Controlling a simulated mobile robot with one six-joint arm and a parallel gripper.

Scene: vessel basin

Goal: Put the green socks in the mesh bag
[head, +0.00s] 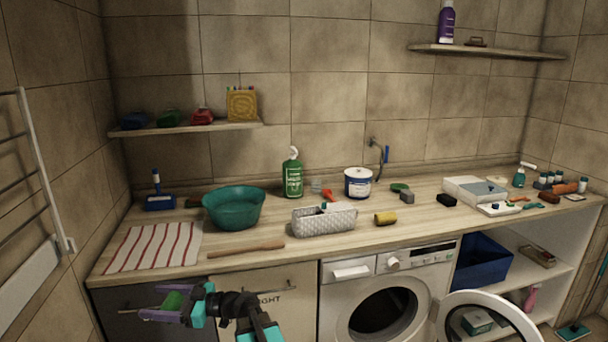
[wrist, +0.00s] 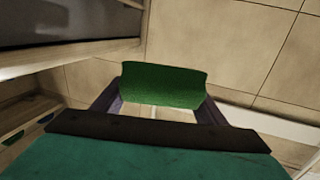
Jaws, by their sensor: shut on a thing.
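My gripper (head: 166,303) is at the lower left in the head view, in front of the counter and below its top. Its purple fingers are shut on a green bundle (head: 173,301), which looks like the green socks. In the wrist view the green socks (wrist: 163,85) sit crosswise between the two fingers, with tiled surface beyond.
The wooden counter (head: 250,262) holds a teal basin (head: 234,208), a striped cloth (head: 152,247), a wooden stick (head: 246,249) and a pale woven basket (head: 323,220). The washing machine's round door (head: 490,318) stands open. A towel rail (head: 45,180) is at left.

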